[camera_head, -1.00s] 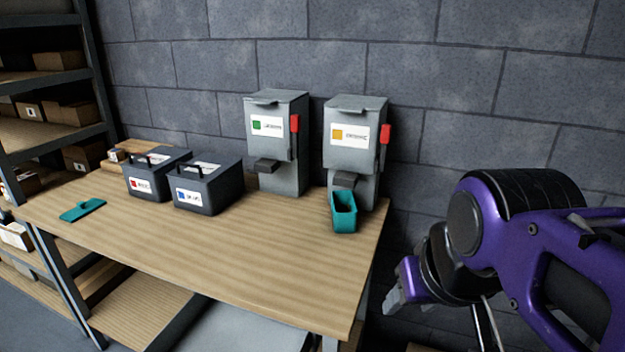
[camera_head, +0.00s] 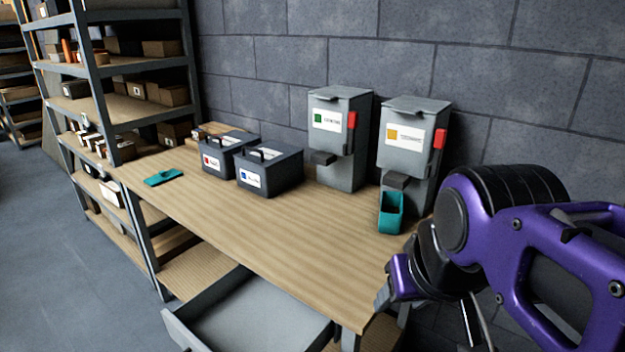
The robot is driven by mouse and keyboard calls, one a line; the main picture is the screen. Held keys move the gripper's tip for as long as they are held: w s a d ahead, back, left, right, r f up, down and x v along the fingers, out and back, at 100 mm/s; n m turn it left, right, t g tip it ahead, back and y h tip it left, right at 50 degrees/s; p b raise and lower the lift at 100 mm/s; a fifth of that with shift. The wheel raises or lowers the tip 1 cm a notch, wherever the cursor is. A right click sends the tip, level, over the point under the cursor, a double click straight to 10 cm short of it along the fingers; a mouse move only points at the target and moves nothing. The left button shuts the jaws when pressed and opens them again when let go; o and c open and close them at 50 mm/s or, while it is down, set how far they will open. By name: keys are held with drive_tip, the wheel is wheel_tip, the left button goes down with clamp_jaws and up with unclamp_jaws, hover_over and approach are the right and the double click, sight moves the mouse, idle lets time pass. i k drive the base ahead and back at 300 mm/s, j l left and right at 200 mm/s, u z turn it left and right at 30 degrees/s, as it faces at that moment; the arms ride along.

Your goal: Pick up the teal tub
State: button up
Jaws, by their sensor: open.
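The teal tub (camera_head: 391,222) is a small open-topped container. It stands on the wooden workbench (camera_head: 260,240) near its right end, just below the spout of the grey dispenser with the yellow label (camera_head: 413,150). My gripper (camera_head: 385,300) shows at the lower right, in front of the bench's right end and nearer to me than the tub. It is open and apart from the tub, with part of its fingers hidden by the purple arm.
A grey dispenser with a green label (camera_head: 338,150) stands left of the other. Two dark boxes (camera_head: 268,178) with handles and a flat teal piece (camera_head: 163,177) lie further left. A grey drawer (camera_head: 262,315) juts out below the bench. The bench's middle is clear.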

sight(392, 208)
drive_tip(key=l+u, duration=0.25)
drive_tip(key=u, duration=0.25)
drive_tip(key=l+u, duration=0.3)
drive_tip(key=u, duration=0.15)
drive_tip(key=i+l+u, duration=0.1)
drive_tip(key=l+u, duration=0.4)
drive_tip(key=l, duration=1.1)
